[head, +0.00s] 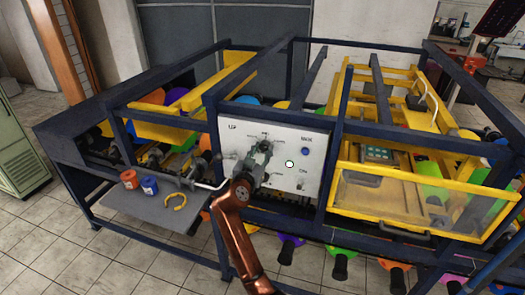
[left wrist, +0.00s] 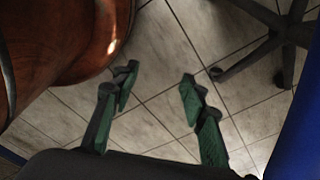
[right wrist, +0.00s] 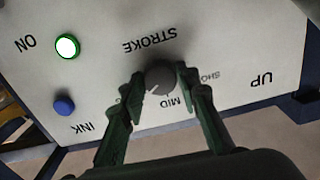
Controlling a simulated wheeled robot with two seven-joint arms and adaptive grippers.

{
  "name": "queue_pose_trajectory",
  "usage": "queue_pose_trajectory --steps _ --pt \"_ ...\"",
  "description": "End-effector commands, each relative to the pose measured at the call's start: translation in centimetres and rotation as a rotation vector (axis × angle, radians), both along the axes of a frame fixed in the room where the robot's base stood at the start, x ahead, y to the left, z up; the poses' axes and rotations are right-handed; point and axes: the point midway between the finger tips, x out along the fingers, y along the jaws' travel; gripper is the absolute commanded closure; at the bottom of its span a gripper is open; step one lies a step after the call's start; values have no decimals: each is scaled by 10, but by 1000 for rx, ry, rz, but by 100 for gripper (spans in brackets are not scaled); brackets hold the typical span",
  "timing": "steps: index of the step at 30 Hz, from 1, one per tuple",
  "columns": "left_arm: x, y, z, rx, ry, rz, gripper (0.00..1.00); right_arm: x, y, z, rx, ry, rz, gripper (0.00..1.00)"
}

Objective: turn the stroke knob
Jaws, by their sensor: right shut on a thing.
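The stroke knob (right wrist: 161,77) is a dark grey round dial on a white panel (right wrist: 225,40), below the upside-down word STROKE in the right wrist view. Its white mark points to the lower left, left of the word MID. My right gripper (right wrist: 160,82) is shut on the knob, one finger on each side. In the head view, the right gripper (head: 262,146) is at the panel (head: 230,125) and mostly hides the knob. My left gripper (left wrist: 157,82) is open and empty above the tiled floor, outside the head view.
The panel also has a lit green-ringed ON button (right wrist: 67,46) and a blue INK button (right wrist: 64,106). Blue frame bars surround it. A chair base (left wrist: 262,38) stands near my left gripper.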

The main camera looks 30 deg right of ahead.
Motion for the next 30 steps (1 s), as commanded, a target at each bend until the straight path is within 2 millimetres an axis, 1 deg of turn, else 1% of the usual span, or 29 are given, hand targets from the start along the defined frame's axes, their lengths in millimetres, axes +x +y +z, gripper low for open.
queue_pose_trajectory --steps 5,11,21,30 --pt "0 0 3 0 0 0 60 0 0 0 -54 63 0 95" --pt "0 0 9 0 -1 0 60 0 0 1 -157 183 -1 95" --pt "1 0 25 1 -2 1 60 -1 -1 2 -367 430 -1 95" --pt "2 0 41 0 -4 1 60 -1 0 2 -528 618 0 95"
